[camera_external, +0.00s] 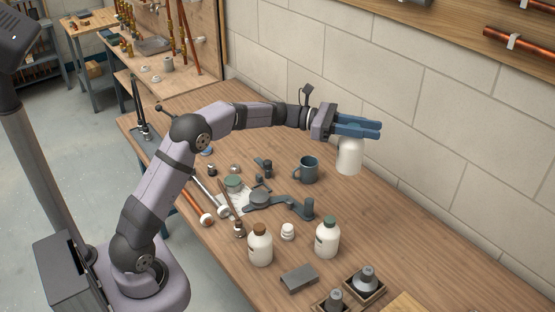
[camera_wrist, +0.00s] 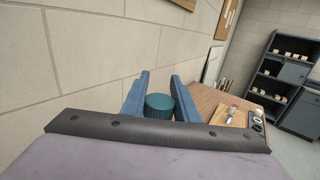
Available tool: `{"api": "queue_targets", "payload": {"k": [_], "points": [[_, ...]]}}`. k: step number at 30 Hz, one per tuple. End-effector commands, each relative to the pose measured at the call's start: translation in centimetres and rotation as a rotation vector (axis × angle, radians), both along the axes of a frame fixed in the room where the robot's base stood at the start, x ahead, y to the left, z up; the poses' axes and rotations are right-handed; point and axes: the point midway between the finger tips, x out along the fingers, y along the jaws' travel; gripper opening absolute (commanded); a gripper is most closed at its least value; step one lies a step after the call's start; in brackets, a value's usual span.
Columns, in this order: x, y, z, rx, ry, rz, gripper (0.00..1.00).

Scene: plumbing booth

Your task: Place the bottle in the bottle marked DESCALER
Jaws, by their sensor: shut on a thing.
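My gripper (camera_external: 378,127) is at the back of the bench near the block wall, its blue fingers shut on a white bottle (camera_external: 349,158). The bottle hangs upright below the fingers, and its teal cap (camera_wrist: 160,103) shows between them in the wrist view. I cannot tell whether its base touches the bench. Two other white bottles stand nearer the front: one with a brown cap (camera_external: 260,247) and one with a green cap (camera_external: 327,240). Their labels are too small to read, so I cannot tell which is marked DESCALER.
A dark blue mug (camera_external: 309,170) stands left of the held bottle. Several dark fittings, a copper pipe (camera_external: 195,206) and a small white pot (camera_external: 288,231) lie mid-bench. A grey block (camera_external: 299,278) and trays with metal parts (camera_external: 364,284) are in front.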

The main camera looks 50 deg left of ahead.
Motion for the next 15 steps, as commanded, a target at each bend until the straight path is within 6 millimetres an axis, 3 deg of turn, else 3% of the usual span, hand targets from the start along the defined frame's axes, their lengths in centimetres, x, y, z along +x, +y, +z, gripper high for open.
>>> {"api": "queue_targets", "payload": {"k": [9,15], "points": [[-7.7,-3.5,-2.8,-0.002,-0.003,-0.277,0.0],[-10.0,-4.2,-2.3,-0.001,-0.004,-0.372,0.0]]}}
